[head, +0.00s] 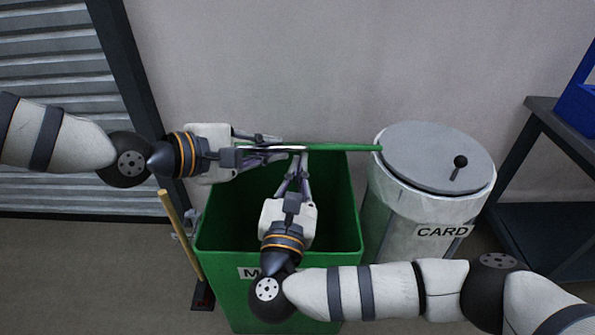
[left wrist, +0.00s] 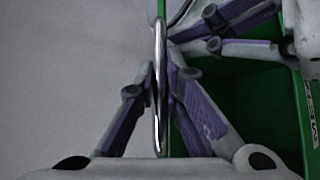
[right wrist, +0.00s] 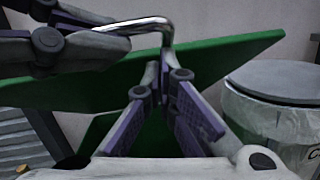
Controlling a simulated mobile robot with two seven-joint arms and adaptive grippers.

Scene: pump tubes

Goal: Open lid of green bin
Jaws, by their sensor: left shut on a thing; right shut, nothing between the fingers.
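The green bin (head: 340,225) stands in the middle of the head view with its inside visible. Its green lid (head: 350,147) is raised and shows nearly edge-on at the back; its broad face shows in the right wrist view (right wrist: 230,60). A shiny metal handle (right wrist: 140,23) is on the lid, also visible in the left wrist view (left wrist: 158,85). My left gripper (head: 272,146) is shut on the handle. My right gripper (head: 300,160) is shut and empty, above the bin opening close to the handle and lid. The bin's label is partly hidden by my right arm.
A white bin marked CARD (head: 430,205) with a grey lid (head: 425,150) stands close on the right. A wooden handle (head: 180,235) leans at the left. A dark shelf (head: 560,130) is at the far right; a wall (head: 330,60) is behind.

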